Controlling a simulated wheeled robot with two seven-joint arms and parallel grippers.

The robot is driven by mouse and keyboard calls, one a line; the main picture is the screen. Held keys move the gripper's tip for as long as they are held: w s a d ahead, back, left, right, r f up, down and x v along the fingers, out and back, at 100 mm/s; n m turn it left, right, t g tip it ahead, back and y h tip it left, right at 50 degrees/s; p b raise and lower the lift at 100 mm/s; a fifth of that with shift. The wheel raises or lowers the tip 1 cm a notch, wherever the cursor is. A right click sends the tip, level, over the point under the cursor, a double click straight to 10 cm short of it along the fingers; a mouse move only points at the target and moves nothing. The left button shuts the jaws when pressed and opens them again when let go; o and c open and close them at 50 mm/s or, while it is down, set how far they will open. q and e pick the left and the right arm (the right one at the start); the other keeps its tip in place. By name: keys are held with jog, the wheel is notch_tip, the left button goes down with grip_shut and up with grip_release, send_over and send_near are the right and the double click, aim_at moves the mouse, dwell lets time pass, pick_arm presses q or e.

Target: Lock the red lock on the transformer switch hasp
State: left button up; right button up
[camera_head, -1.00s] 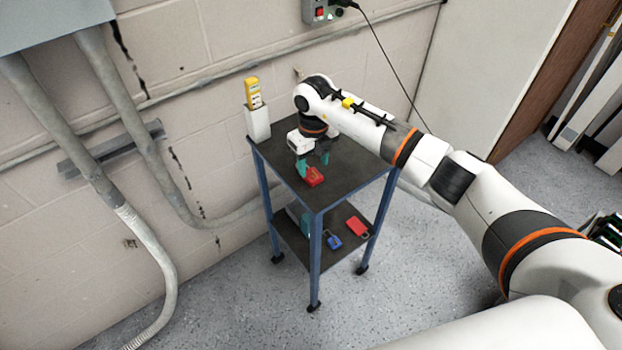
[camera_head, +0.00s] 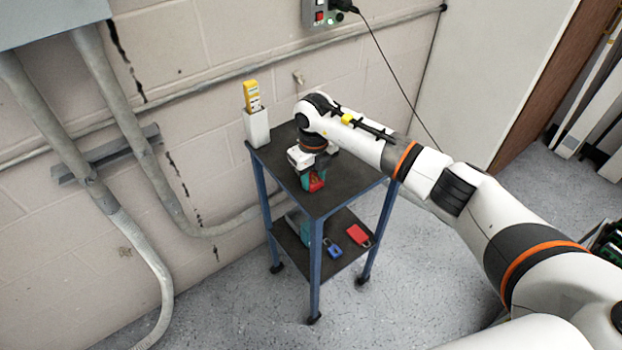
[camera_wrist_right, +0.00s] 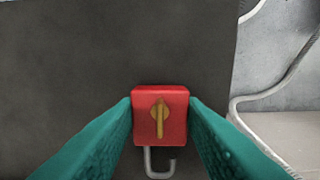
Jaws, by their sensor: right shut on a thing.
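A red lock (camera_head: 315,182) sits at the top of the cart. In the right wrist view the red lock (camera_wrist_right: 160,112) has a brass-coloured key in its face and a grey shackle, open at one end, pointing toward the bottom. My right gripper (camera_head: 312,181) is shut on the red lock. Its teal fingers (camera_wrist_right: 160,115) press on both sides of the body. The transformer switch hasp is not visible in these frames. My left gripper is not in view.
The dark cart top (camera_head: 335,193) is mostly bare. A white holder (camera_head: 257,128) with a yellow device (camera_head: 252,96) stands at its far left corner. The lower shelf holds a blue lock (camera_head: 333,249) and a red item (camera_head: 358,235). Conduits run along the wall.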

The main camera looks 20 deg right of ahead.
jog(key=shift+c, duration=0.4)
jog(key=shift+r+p, duration=1.9)
jog(key=shift+r, duration=1.15)
jog(key=shift+s+r+n, duration=0.3)
jog(key=shift+n, duration=0.6)
jog(key=s+r+n, duration=0.2)
jog(key=s+n, duration=0.5)
jog(key=n, duration=0.3)
jog(key=s+d+r+n, duration=0.1)
jog(key=s+r+n, duration=0.1)
jog(key=s+n, duration=0.5)
jog(key=s+d+r+n, duration=0.1)
jog(key=s+r+n, duration=0.1)
jog(key=s+n, duration=0.5)
jog(key=shift+r+n, duration=0.1)
jog(key=shift+n, duration=3)
